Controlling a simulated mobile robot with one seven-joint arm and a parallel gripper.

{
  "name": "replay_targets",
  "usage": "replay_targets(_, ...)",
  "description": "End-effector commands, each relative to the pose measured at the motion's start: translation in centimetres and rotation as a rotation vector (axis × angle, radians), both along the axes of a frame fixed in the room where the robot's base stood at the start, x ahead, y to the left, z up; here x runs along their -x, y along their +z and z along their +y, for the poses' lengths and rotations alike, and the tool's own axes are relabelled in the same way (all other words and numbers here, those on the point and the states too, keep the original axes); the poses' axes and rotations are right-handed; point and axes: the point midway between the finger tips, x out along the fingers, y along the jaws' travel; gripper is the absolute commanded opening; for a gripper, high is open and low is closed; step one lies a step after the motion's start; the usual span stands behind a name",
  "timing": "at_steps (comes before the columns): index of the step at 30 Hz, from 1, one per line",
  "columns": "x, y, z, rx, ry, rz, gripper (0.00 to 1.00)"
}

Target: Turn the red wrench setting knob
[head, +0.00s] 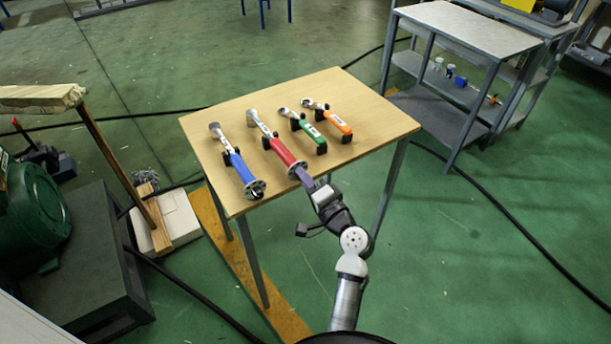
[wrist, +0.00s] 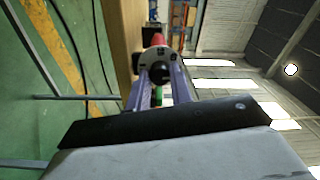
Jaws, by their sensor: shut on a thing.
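The red wrench (head: 282,151) lies on the wooden table, with its knob end at the table's front edge. Its round setting knob (head: 297,168) faces my arm. In the wrist view the knob (wrist: 155,58) shows as a grey disc with dark marks, and a little of the red handle (wrist: 158,40) shows behind it. My gripper (head: 303,176) reaches the knob from the front. Its two purple fingers (wrist: 159,76) are shut on the knob, one on each side. The exact contact at the fingertips is partly hidden.
A blue wrench (head: 240,168) lies to the left on the wooden table (head: 360,152). Green (head: 307,128) and orange (head: 337,121) wrenches lie to the right. A grey workbench (head: 470,30) stands at the back right. Black cables cross the green floor.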

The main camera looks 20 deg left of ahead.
Motion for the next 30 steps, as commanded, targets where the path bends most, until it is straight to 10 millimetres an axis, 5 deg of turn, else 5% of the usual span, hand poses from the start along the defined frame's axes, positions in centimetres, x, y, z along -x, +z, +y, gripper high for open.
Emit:
replay_targets(23, 0.01, -0.08, -0.06, -0.062, -0.001, 0.081, 0.0)
replay_targets(24, 0.0, -0.07, -0.06, -0.062, -0.001, 0.08, 0.26)
replay_targets(30, 0.01, -0.05, -0.03, -0.062, 0.0, 0.08, 0.44)
